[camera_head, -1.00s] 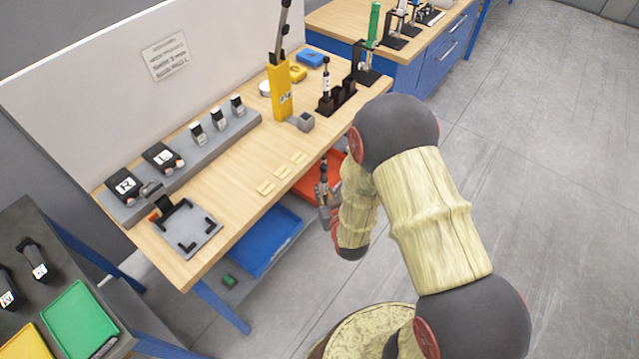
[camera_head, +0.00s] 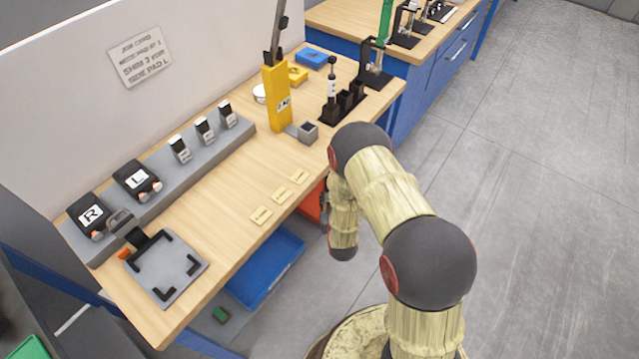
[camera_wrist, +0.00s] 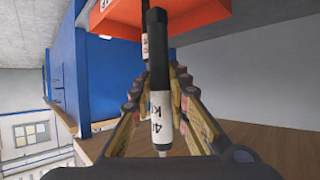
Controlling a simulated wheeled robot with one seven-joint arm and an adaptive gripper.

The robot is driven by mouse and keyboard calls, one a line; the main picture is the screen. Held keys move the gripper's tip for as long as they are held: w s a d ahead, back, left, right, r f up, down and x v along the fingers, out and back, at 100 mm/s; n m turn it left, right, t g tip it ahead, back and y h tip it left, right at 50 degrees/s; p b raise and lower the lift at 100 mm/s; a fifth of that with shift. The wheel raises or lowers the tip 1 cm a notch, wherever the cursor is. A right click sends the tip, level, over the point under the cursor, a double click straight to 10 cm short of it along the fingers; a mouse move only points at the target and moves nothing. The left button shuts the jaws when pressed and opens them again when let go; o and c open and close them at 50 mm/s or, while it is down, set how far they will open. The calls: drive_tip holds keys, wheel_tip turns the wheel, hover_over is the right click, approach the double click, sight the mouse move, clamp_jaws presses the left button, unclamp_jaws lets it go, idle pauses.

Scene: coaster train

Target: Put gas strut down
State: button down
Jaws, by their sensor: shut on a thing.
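A gas strut (camera_wrist: 158,85), black with a white label, stands upright in the wrist view between the fingers of my gripper (camera_wrist: 158,76). My gripper is shut on it. In the head view the gripper and this strut are hidden behind my arm. Another strut (camera_head: 331,85), black with a white label, stands upright in a black rack (camera_head: 345,106) at the back right of the wooden table. A further dark, labelled strut (camera_wrist: 145,45) shows behind the held one in the wrist view.
The wooden table (camera_head: 225,205) has several pale yellow plates near its front edge. A yellow stand (camera_head: 277,98), a grey cube and black L and R blocks stand on it. A blue tray (camera_head: 268,268) lies below. An orange-red tray (camera_wrist: 165,20) is close overhead in the wrist view.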

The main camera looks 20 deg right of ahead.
drive_tip(key=shift+w+d+f+b, duration=0.15)
drive_tip(key=shift+w+f+b, duration=1.15)
drive_tip(key=shift+w+f, duration=0.95)
drive_tip(key=shift+w+d+f+b, duration=0.2)
drive_tip(key=shift+w+f+b, duration=1.1)
drive_tip(key=shift+w+f, duration=0.9)
drive_tip(key=shift+w+d+f+b, duration=0.15)
drive_tip(key=shift+w+f+b, duration=1.15)
drive_tip(key=shift+w+f, duration=0.95)
drive_tip(key=shift+w+r, duration=0.2)
drive_tip(key=c, duration=1.7)
unclamp_jaws()
drive_tip(key=shift+c, duration=0.2)
drive_tip(key=p+v, duration=0.4)
drive_tip(key=v, duration=0.8)
